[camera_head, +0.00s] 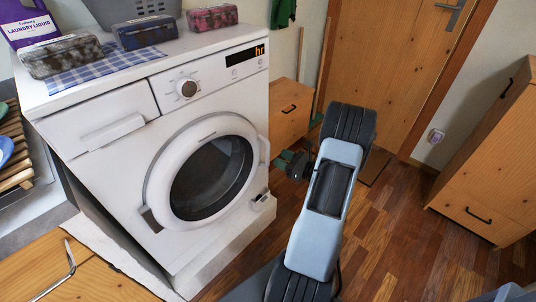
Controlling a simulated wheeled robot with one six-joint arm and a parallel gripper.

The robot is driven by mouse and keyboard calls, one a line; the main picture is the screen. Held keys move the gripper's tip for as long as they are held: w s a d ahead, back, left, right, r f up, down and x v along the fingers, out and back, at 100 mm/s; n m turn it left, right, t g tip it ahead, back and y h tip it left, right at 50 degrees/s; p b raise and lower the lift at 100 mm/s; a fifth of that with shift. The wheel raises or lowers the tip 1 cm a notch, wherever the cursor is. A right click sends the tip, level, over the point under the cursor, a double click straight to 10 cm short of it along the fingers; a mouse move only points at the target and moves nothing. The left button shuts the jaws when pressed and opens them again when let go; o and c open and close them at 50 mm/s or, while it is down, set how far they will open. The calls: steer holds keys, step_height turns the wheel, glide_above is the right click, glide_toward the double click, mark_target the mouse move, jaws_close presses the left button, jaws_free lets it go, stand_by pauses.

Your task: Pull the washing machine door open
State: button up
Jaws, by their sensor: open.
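The white washing machine (110,165) stands at left centre. Its round door (172,150), with a dark glass window, appears shut against the front. A pale handle (264,150) curves out from the door's right rim, and a grey bracket (150,219) sits at its lower left. My arm rises from the bottom, right of the machine. My gripper (297,165) is a small dark shape left of the arm, right of the handle and apart from it in the picture. It is open and empty; its fingers are small and partly hidden by the arm.
Patterned boxes (146,31), a checked cloth (93,70), a grey basket (130,9) and a purple detergent bottle (28,22) are on top. A wooden cabinet (495,150) stands at right.

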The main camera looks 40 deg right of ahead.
mark_target(268, 152)
steer(key=x, duration=0.6)
steer(key=shift+w+a+b, duration=0.15)
steer(key=shift+w+b, duration=0.1)
steer(key=shift+b, duration=0.15)
steer(key=shift+c, duration=0.3)
jaws_close()
